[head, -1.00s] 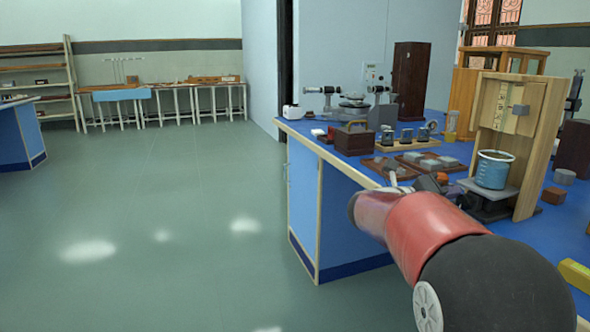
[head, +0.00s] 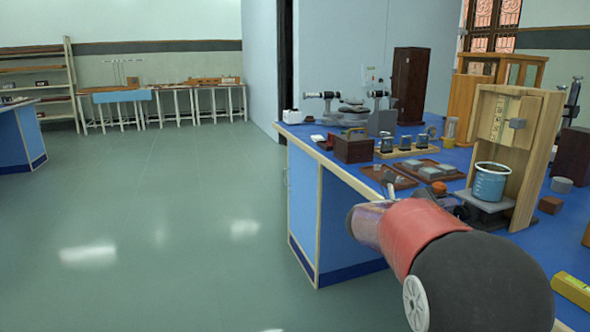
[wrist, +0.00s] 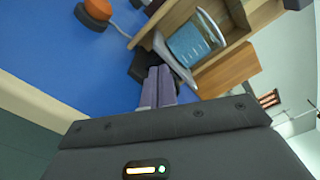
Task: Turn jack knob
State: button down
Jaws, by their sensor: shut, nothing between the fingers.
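The lab jack has a grey platform (head: 485,201) and a dark body below it, in front of a wooden stand. A beaker of blue liquid (head: 491,182) stands on the platform. In the wrist view the platform (wrist: 176,62) and the dark body (wrist: 143,64) lie just beyond my gripper (wrist: 157,70). My gripper is shut with its fingers together and nothing between them. The fingertips overlap the dark jack body in the picture; I cannot tell whether they touch it.
The wooden stand (head: 527,150) rises close behind the jack. Trays with small blocks (head: 432,169) lie to the left on the blue bench. An orange-topped object (wrist: 97,9) stands on the bench in the wrist view. The floor left of the bench is clear.

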jog(key=shift+w+a+r+p, duration=0.15)
jog(key=shift+w+r+p, duration=0.05)
jog(key=shift+p, duration=0.15)
jog(key=v, duration=0.6)
jog(key=shift+a, duration=0.1)
